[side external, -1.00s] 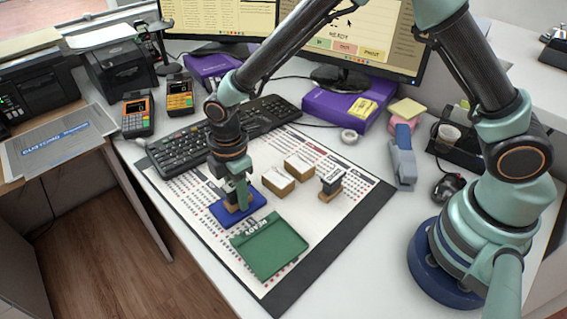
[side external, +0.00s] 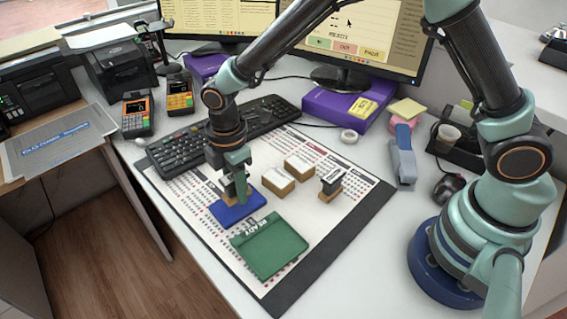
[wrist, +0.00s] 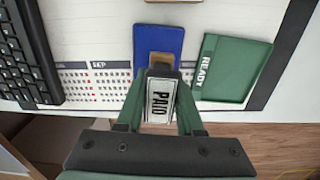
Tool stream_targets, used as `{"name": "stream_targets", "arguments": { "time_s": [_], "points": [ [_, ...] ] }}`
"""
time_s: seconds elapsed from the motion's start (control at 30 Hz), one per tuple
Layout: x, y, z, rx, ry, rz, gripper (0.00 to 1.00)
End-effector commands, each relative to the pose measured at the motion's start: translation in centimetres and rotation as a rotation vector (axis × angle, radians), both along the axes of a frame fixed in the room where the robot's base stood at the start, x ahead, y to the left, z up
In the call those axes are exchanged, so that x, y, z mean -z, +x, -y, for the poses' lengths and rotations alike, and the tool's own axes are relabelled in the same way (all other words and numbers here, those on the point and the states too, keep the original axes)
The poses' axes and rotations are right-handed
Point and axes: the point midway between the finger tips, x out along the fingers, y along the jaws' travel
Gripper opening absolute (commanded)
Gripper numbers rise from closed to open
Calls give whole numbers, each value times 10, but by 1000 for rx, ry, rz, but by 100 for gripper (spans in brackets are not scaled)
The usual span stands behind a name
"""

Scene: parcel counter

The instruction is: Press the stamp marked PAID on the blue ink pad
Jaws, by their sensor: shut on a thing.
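The stamp marked PAID (wrist: 160,100) is between the fingers of my gripper (side external: 240,192), which is shut on it. Its label faces the wrist camera, and its wooden base shows beyond it. The blue ink pad (side external: 238,213) lies on the desk mat, under and beside the stamp in the side view. It also shows in the wrist view (wrist: 157,42), just beyond the stamp. The stamp appears slightly above the pad; its underside is hidden.
A keyboard (side external: 180,150) lies behind.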

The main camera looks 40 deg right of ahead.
Motion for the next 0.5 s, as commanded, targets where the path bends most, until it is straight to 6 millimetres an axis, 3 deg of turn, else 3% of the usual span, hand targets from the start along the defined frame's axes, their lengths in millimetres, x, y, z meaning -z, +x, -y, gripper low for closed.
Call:
{"name": "stream_targets", "arguments": {
  "time_s": [0.5],
  "points": [
    [-34, 0, 0, 0, 0, 0, 0]
  ]
}}
